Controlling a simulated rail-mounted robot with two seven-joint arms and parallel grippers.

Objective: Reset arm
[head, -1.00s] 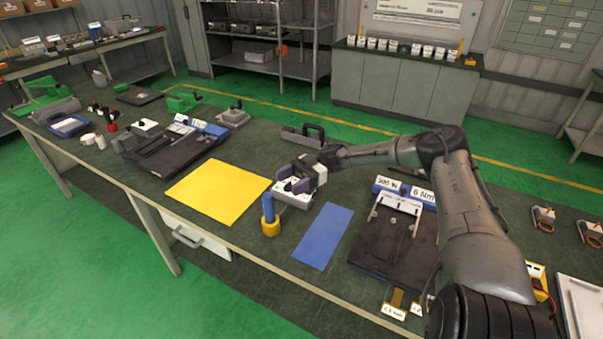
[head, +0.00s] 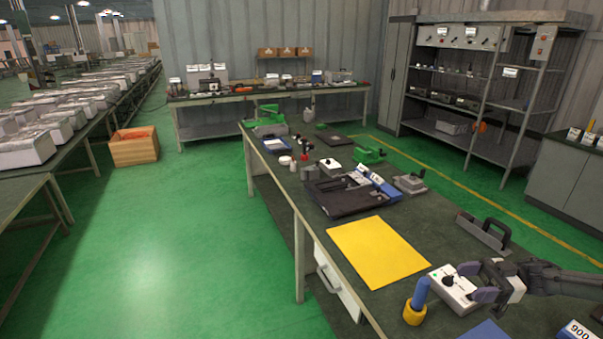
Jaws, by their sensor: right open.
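My right arm comes in from the right edge, and its right gripper (head: 477,281) is open at the right end of a white box with a black knob (head: 453,294). Its fingers are close to the box; I cannot tell whether they touch it. The box sits on the dark green workbench (head: 330,285), next to a blue-handled tool with a yellow base (head: 417,300). My left gripper is not in view.
A yellow mat (head: 378,250) lies empty on the bench. A blue mat (head: 487,331) is cut off at the bottom edge. A dark tray fixture (head: 345,198) and a grey handled block (head: 484,234) stand farther back. Open green floor (head: 210,230) lies to the left.

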